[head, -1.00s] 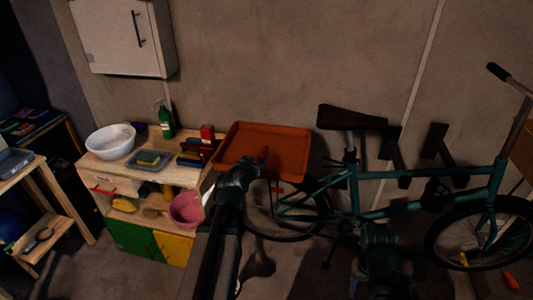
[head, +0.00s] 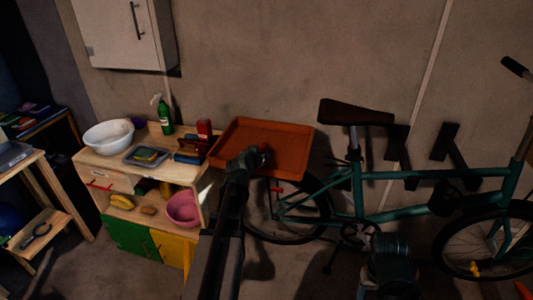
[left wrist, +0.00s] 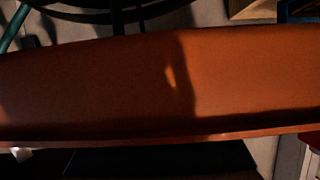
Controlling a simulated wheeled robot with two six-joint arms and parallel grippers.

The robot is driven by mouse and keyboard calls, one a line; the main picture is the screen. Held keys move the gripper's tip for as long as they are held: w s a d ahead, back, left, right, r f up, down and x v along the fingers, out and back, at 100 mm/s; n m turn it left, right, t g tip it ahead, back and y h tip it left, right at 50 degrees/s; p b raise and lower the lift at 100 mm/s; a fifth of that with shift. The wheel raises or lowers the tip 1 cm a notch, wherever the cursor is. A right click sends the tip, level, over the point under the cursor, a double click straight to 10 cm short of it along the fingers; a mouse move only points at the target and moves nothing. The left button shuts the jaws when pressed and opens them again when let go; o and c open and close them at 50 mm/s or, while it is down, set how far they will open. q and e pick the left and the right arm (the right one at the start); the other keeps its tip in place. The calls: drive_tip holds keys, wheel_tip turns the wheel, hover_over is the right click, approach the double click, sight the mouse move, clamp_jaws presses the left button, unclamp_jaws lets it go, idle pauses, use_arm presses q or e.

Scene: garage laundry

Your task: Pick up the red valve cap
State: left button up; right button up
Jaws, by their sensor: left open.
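I cannot make out the red valve cap for certain in either view. A small red spot (head: 277,190) shows by the bicycle's rear wheel, too small to identify. My left gripper (head: 264,154) is open over the orange tray (head: 290,140), dark and partly blending with its own shadow. The left wrist view looks onto the tray (left wrist: 90,85), where I see only bare surface, a shadow band and a small lit patch. My right arm's end (head: 388,262) is at the bottom right of the head view, its jaws unclear.
A teal bicycle (head: 400,178) stands right of the tray. Left is a wooden cabinet (head: 105,160) with a white bowl (head: 108,138), a green bottle (head: 165,117), a small tray of sponges (head: 147,156) and a pink bowl (head: 183,209). An orange-red object (head: 523,290) lies on the floor.

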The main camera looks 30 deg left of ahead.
use_arm(q)
drive_tip(key=shift+w+a+f, duration=0.1)
drive_tip(key=shift+w+f, duration=0.1)
drive_tip(key=shift+w, duration=0.25)
drive_tip(key=shift+s, duration=0.1)
drive_tip(key=shift+c, duration=0.7)
clamp_jaws()
drive_tip(key=shift+r, duration=0.2)
